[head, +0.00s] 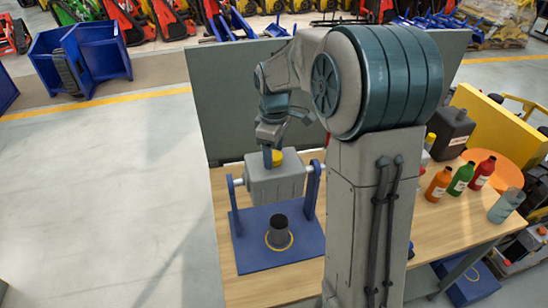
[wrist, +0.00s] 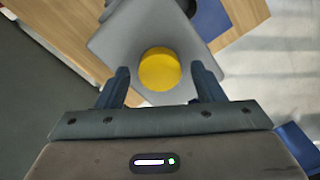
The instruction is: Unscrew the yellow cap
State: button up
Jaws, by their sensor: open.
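The yellow cap (head: 277,157) sits on top of a grey box-shaped tank (head: 275,187), held between two blue posts on a blue base (head: 268,258). In the wrist view the round cap (wrist: 160,70) lies just ahead of my fingers, near the middle of the picture, on the tank's grey top (wrist: 128,40). My gripper (head: 268,158) is above the tank beside the cap in the head view. In the wrist view my gripper (wrist: 161,88) is open, with one blue finger to each side of the cap's near edge. I see no clear contact with the cap.
A dark cup-like piece (head: 278,232) stands on the blue base inside a yellow ring. Orange (head: 438,184), green (head: 461,179) and red (head: 482,173) bottles and a dark canister (head: 449,132) stand on the wooden table at right. A grey panel (head: 225,100) rises behind.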

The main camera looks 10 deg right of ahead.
jog(key=m, duration=0.7)
jog(key=shift+m+b, duration=0.3)
jog(key=m, duration=0.7)
jog(key=shift+m, duration=0.4)
jog(key=m, duration=0.6)
jog(key=shift+m+p, duration=0.3)
jog(key=shift+p, duration=0.05)
jog(key=m, duration=0.4)
jog(key=shift+p, duration=0.4)
jog(key=shift+m, duration=1.5)
jog(key=shift+p, duration=0.3)
